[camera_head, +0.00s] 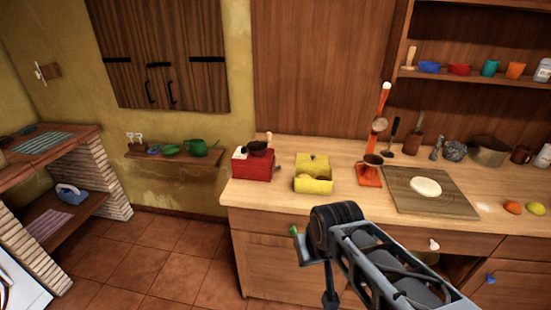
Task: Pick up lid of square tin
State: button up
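A small yellow square tin (314,184) stands on the wooden counter near its left end. A yellow lid (313,164) with a small dark spot shows at its top back; I cannot tell whether it is closed flat or tilted. My gripper (312,272) is low in front of the counter's drawers, below and apart from the tin. Its fingers are small and seen at an angle, so their opening is unclear. Nothing is visible in it.
A red box (252,165) with a dark pan-like top stands left of the tin. An orange-red upright device (369,172) stands to its right, then a board (430,202) with dough. The counter (270,197) is clear in front of the red box.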

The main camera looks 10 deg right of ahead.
aim_at(301, 157)
jog(key=i, duration=1.15)
jog(key=z, duration=0.7)
